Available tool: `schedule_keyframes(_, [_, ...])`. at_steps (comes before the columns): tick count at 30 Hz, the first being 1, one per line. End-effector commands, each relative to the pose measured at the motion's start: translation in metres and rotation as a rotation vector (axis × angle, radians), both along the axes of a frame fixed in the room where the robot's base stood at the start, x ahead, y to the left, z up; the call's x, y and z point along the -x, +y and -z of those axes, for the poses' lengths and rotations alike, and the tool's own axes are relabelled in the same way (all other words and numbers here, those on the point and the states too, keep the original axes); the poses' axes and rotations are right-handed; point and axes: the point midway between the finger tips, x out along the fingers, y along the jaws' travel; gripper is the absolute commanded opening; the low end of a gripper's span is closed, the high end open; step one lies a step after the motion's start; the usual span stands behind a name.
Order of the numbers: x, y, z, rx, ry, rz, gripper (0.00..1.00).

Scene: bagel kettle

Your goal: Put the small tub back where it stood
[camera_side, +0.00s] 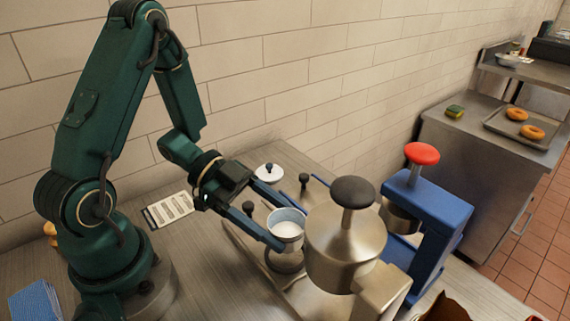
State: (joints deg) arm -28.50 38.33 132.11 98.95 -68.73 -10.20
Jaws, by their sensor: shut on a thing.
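The small tub (287,229) is a pale cup with white contents, in the middle of the side view. My gripper (286,232) has its two long blue fingers shut on the tub, one on either side, and holds it roughly upright. Just below the tub is a dark round thing or recess (285,263) on a flat metal tray (243,246). I cannot tell whether the tub touches it.
A steel pot (330,255) with a black knob stands close right of the tub. Beyond it is a blue stand (440,210) with a red knob (422,153). A white lid (269,173) and a printed card (168,209) lie behind. Bagels (532,131) sit far right.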

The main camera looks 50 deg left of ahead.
Motion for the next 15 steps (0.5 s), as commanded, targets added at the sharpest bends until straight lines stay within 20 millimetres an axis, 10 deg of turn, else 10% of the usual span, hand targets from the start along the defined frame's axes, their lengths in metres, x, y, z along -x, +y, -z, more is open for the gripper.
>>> schedule_keyframes(15, [0.001,0.000,0.037,0.000,0.003,-0.001,0.06])
